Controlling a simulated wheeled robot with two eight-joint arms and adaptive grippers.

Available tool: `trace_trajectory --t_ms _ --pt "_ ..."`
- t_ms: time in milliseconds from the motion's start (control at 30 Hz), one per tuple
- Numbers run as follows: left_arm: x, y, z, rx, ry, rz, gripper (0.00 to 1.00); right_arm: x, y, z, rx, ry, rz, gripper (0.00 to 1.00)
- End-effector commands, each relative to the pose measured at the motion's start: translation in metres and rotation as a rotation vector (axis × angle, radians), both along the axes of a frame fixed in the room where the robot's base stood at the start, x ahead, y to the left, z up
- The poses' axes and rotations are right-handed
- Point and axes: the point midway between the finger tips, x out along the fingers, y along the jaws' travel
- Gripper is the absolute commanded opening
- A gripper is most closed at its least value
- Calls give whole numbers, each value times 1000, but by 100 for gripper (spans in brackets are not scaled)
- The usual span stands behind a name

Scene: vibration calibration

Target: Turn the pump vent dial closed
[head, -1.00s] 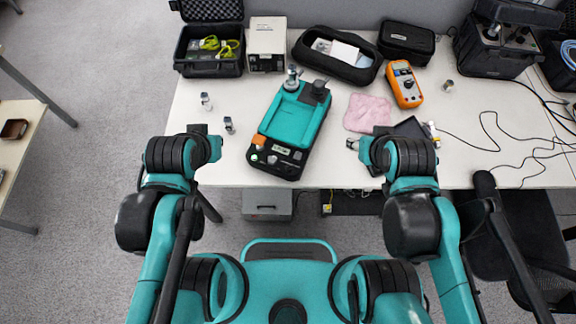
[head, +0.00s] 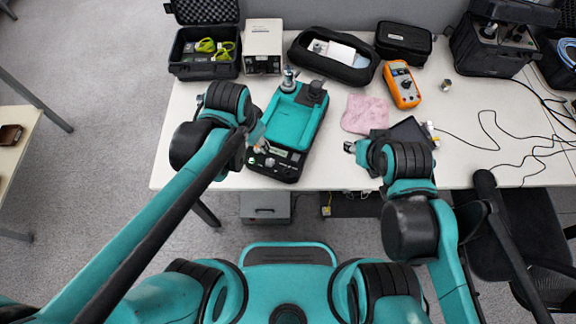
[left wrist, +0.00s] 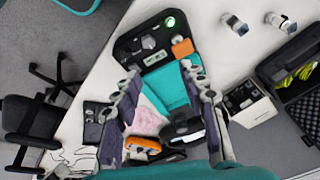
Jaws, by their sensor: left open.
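The pump (head: 294,118) is a teal and black unit lying on the white table, with a dark control panel (head: 277,161) at its front end. The left wrist view shows this panel (left wrist: 150,42) with a green-lit round part (left wrist: 170,22), an orange part (left wrist: 182,47) and pale knobs; I cannot tell which is the vent dial. My left gripper (head: 257,144) is over the panel's left side and hides part of it. Its spread fingers (left wrist: 160,72) are empty in the left wrist view. My right gripper (head: 350,147) is right of the pump, apart from it; its finger gap is unclear.
A pink cloth (head: 366,114), an orange multimeter (head: 402,84) and a dark tablet-like object (head: 408,131) lie to the right. An open black case (head: 205,62), a beige box (head: 263,48) and a black pouch (head: 334,57) stand behind. Small metal cylinders (left wrist: 235,24) stand left of the pump.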

Motion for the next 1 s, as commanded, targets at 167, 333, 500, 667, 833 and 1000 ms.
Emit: trace_trajectory --t_ms 167,333,500,667,833,1000 --pt "10 -51 -46 80 135 -288 42 0 0 -9 0 0 0 44" --pt "8 -78 -75 122 216 -460 42 0 0 -12 0 0 0 44" --pt "6 -87 -89 136 244 -517 42 0 0 -15 0 0 0 44" --pt "6 -86 -112 137 244 -518 42 0 0 -26 0 0 0 44" --pt "6 -86 -141 135 243 -516 42 0 0 -39 0 0 0 44" --pt "6 -86 -159 135 242 -515 42 0 0 -46 0 0 0 44"
